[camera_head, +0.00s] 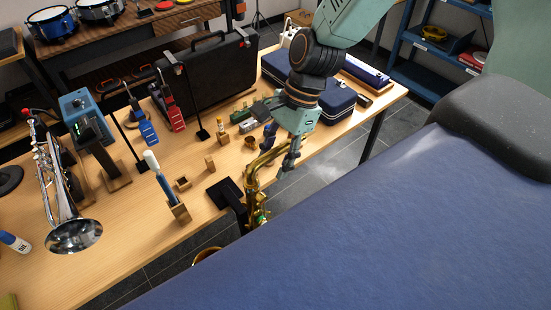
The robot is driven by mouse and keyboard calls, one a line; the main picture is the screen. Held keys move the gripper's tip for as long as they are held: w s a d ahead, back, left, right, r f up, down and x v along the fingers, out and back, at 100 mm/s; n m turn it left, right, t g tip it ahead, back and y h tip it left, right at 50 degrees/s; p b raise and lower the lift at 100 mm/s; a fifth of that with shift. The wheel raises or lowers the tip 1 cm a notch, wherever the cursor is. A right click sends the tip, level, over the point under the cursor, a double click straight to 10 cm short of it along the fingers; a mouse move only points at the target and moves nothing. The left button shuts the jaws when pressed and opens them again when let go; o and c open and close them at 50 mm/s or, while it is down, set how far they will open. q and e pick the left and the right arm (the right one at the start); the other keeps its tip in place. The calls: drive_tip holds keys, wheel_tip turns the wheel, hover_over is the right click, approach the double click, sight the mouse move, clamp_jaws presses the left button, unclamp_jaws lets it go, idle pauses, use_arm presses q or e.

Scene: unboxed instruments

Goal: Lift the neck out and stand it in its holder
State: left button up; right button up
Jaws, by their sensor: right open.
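A brass saxophone (254,202) stands at the table's front edge, beside a black stand, with its lower part partly cut off by the blue surface in front. Its curved gold neck (264,159) rises at the top. My right gripper (287,168) comes down from above, just right of the neck, with its fingers open. I cannot tell whether the fingers touch the neck. A small empty wooden block (183,184) lies left of the saxophone; I cannot tell whether it is the neck's holder. My left gripper is not in view.
A wooden block with a blue and white stick (160,176) stands nearby. A silver trumpet (65,200) is at the left. A black case (208,73) and a blue case (335,103) are behind. A blue padded surface (370,230) fills the front right.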

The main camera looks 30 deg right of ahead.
drive_tip(key=shift+w+f, duration=0.1)
drive_tip(key=shift+w, duration=0.25)
drive_tip(key=shift+c, duration=0.3)
drive_tip(key=shift+w, duration=0.15)
drive_tip(key=shift+c, duration=0.9)
drive_tip(key=shift+a, duration=0.25)
drive_tip(key=shift+c, duration=1.4)
drive_tip(key=shift+s+d, duration=0.1)
drive_tip(key=shift+s, duration=0.3)
drive_tip(key=c, duration=0.3)
drive_tip(key=shift+w, duration=0.15)
clamp_jaws()
